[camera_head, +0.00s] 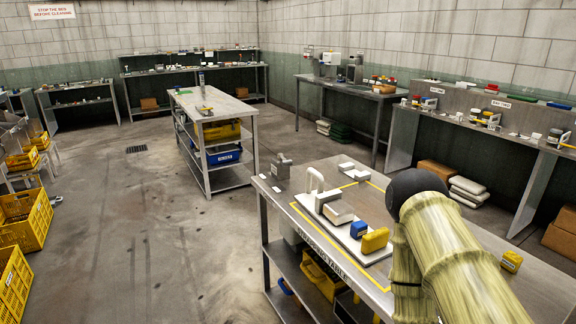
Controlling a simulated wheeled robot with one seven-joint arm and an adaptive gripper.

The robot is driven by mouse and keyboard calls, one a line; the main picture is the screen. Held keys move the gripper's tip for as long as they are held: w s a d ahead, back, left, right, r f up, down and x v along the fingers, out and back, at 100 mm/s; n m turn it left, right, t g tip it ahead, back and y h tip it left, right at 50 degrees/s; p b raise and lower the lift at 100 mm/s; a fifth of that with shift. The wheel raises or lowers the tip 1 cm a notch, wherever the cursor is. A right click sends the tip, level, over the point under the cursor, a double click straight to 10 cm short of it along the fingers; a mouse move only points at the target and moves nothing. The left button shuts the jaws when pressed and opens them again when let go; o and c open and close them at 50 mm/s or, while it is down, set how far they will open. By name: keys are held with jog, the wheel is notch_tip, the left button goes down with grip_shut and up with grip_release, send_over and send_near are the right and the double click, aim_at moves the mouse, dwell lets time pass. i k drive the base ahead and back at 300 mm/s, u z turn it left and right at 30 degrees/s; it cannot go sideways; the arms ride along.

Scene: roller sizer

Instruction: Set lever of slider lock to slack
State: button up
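On the near steel table, a long white board (352,243) carries a row of fixtures. A white arched handle (314,179) stands at its far left end. Grey metal blocks (338,212) sit in the middle. A blue block (359,229) and a yellow block (375,240) are at the near right end. I cannot tell which of these is the slider lock or its lever, nor how the lever is set. My arm rises at the right, just right of the board, and hides part of the table. My gripper is not visible.
The near table (300,222) has yellow marking lines around the board. A grey metal device (281,167) stands at its far left corner, and a small yellow object (511,261) lies right of my arm. Yellow crates (22,221) stand at the left. The floor between is open.

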aim_at(286, 163)
jog(key=k, duration=0.6)
jog(key=u, duration=0.7)
jog(key=i, duration=1.4)
jog(key=z, duration=0.5)
